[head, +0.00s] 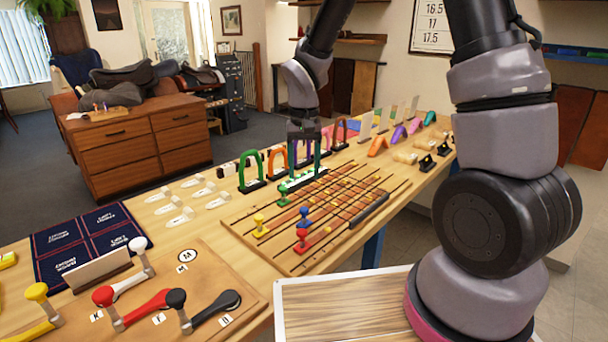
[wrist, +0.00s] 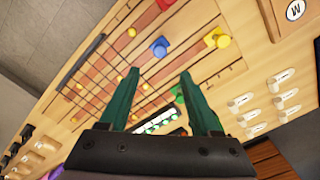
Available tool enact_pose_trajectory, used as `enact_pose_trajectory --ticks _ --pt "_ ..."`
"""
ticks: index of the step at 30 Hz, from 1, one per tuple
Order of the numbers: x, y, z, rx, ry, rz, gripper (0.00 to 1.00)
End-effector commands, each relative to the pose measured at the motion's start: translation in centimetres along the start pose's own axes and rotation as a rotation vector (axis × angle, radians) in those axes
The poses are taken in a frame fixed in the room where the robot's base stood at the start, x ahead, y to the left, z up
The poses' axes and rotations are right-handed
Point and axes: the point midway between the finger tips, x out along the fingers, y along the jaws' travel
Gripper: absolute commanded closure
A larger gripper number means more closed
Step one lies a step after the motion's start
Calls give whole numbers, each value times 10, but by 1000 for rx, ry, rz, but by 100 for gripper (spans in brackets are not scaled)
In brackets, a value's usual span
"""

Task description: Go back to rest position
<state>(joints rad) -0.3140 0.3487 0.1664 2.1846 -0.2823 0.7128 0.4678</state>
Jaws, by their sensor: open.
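My gripper (head: 304,150) is above the far edge of the slotted wooden board (head: 262,252) on the long table. In the wrist view my gripper (wrist: 160,85) has its two green fingers spread wide. A white strip with green dots (wrist: 160,122) shows between and below the fingers in the wrist view, and it also shows under the gripper in the head view (head: 300,181). Whether the fingers touch it cannot be told. Red, blue and yellow knobs stand on the board, among them a blue knob (wrist: 159,47).
Colored arches (head: 249,170) stand along the table's back edge near the gripper. Several white pieces (head: 175,212) lie to the left. Colored-knob levers (head: 118,306) are on a front board. A wooden dresser (head: 140,140) with saddles stands behind. Floor space lies between dresser and table.

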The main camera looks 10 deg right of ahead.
Motion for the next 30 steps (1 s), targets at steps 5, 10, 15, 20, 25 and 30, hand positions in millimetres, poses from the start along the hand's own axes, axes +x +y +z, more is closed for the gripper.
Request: enact_pose_trajectory --ticks 5,10,15,20,25,30 --pt "0 0 0 0 1 0 36" --pt "-26 12 -2 23 37 -19 36" --pt "-90 50 2 78 129 -68 36" --pt "-148 88 21 135 227 -125 36" --pt "-199 124 52 187 337 -188 36" --pt "-235 151 89 226 447 -251 36"
